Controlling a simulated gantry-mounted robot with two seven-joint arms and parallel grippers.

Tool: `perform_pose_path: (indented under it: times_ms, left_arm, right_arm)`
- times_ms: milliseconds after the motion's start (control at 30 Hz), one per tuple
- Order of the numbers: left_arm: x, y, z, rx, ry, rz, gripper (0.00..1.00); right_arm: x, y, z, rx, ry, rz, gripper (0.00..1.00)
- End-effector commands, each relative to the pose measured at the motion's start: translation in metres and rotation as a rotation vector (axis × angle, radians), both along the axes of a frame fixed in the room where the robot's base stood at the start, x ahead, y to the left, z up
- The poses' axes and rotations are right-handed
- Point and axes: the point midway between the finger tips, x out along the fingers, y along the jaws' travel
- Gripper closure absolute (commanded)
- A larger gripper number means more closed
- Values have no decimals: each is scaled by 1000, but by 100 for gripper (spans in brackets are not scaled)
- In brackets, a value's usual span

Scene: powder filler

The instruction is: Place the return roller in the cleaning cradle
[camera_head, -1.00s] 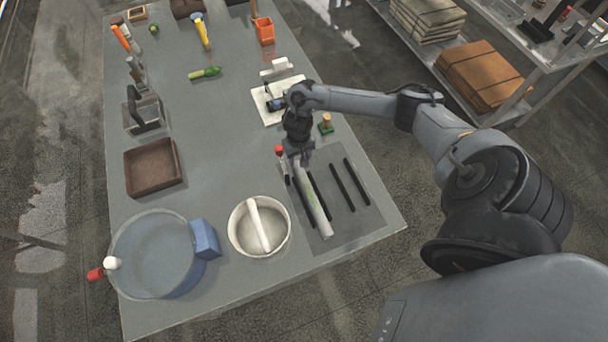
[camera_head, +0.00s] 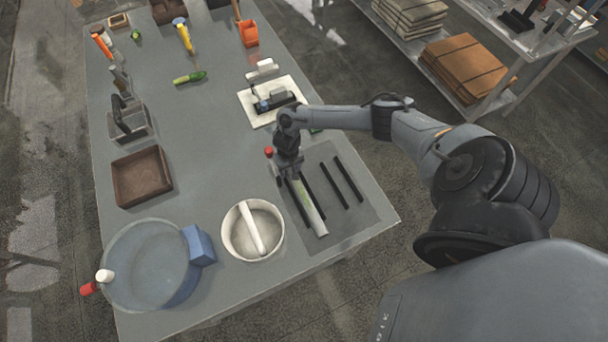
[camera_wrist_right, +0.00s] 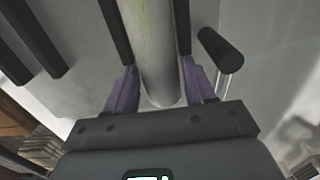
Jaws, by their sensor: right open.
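The return roller appears to be the light grey cylinder with green smears (camera_head: 309,206) lying on the dark mat (camera_head: 357,217). It lies between two black rails, with a second pair of black rails (camera_head: 348,178) to its right. I cannot tell for sure which part is the cleaning cradle. My right gripper (camera_head: 289,170) is open over the roller's far end. In the right wrist view its purple fingers (camera_wrist_right: 160,92) stand on either side of the grey roller (camera_wrist_right: 154,45), which is not gripped. My left gripper is not in view.
A white bowl with a bar across it (camera_head: 230,237) and a large blue-grey basin (camera_head: 116,266) stand left of the mat. A red-capped item (camera_head: 269,153) is close beside the right gripper. A white tray (camera_head: 249,104) with a black device lies behind it. The table's middle is clear.

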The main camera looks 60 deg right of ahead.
Motion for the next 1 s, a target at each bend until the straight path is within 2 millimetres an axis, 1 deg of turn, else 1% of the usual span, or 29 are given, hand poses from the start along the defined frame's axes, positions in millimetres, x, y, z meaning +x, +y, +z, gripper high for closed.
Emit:
perform_pose_path:
  times_ms: [67,100,433,800,1000]
  left_arm:
    - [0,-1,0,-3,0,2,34]
    - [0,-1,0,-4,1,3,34]
    - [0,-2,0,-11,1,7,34]
    - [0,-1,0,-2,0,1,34]
    - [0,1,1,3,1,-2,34]
  right_arm:
    - [0,0,0,0,0,0,46]
    - [0,0,0,0,0,0,49]
    - [0,0,1,0,0,-1,100]
    - [1,0,3,0,-1,-1,100]
    - [1,0,13,1,-2,0,100]
